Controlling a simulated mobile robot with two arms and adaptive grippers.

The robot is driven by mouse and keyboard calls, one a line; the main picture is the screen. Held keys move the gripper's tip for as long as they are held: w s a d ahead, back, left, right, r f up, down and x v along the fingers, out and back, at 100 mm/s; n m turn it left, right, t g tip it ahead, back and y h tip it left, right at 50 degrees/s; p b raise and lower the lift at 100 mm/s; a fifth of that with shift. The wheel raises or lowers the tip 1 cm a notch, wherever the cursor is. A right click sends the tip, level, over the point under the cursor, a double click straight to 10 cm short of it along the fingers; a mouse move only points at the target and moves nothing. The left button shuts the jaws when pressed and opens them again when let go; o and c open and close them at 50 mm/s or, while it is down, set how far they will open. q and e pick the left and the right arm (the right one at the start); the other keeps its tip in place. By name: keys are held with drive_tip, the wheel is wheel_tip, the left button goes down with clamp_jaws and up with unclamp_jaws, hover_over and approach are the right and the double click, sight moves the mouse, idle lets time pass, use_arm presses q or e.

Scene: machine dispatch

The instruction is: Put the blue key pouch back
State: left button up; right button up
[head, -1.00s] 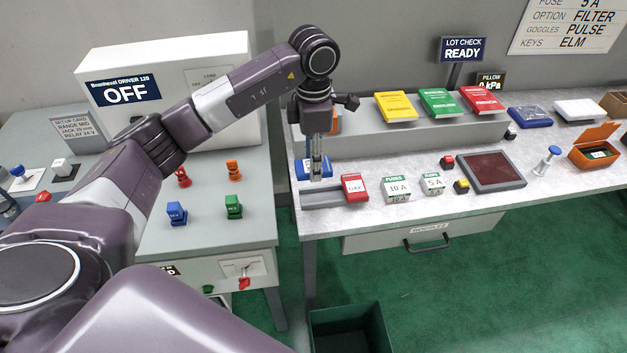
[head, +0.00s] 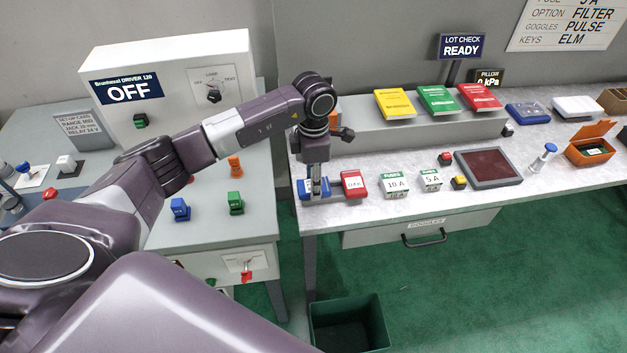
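The blue key pouch (head: 304,189) is at the left end of the workbench, low in or just above the grey key tray, whose edges are mostly hidden. My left gripper (head: 317,195) points straight down on the pouch, with blue showing beside and between its fingers. It appears shut on the pouch. The fingers cover most of the pouch and its label. A red key pouch (head: 354,184) with a white label lies just to the right, close beside the blue one. My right gripper is out of view.
Fuse boxes (head: 395,185) stand right of the red pouch. A grey riser (head: 430,132) with yellow, green and red booklets runs behind. A sign board (head: 566,24) reads KEYS ELM. A dark green bin (head: 348,325) stands on the floor below.

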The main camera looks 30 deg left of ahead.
use_arm(q)
drive_tip(key=shift+f, duration=0.25)
drive_tip(key=o, duration=1.2)
drive_tip(key=shift+c, duration=0.2)
drive_tip(key=shift+r, duration=0.1)
drive_tip(key=shift+r, duration=0.15)
wheel_tip(320, 180, up, 12)
drive_tip(key=b, duration=0.4)
drive_tip(key=shift+r, duration=0.1)
